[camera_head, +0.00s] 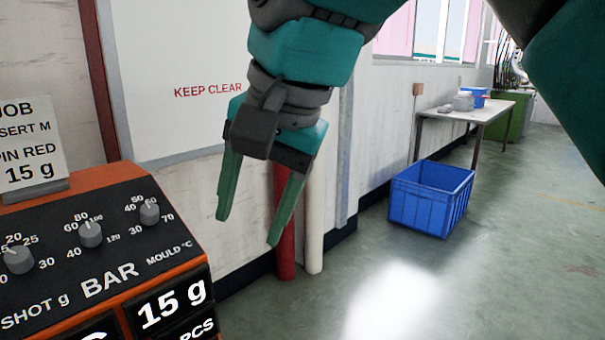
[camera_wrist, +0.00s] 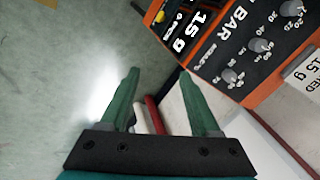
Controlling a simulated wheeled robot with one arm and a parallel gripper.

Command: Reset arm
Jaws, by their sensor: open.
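My gripper (camera_head: 247,228) hangs from my teal and grey arm in the upper middle of the head view. Its two green fingers are apart and point down, with nothing between them. In the wrist view my gripper (camera_wrist: 157,95) also shows open and empty. It hangs in the air to the right of an orange machine panel (camera_head: 180,220), apart from it. The panel also shows in the wrist view (camera_wrist: 225,85) at the upper right.
A red pipe (camera_head: 285,255) and a white pipe (camera_head: 315,225) stand behind my gripper by the wall. A blue crate (camera_head: 420,212) is on the floor at right. A table (camera_head: 440,115) stands farther back. The floor at front right is clear.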

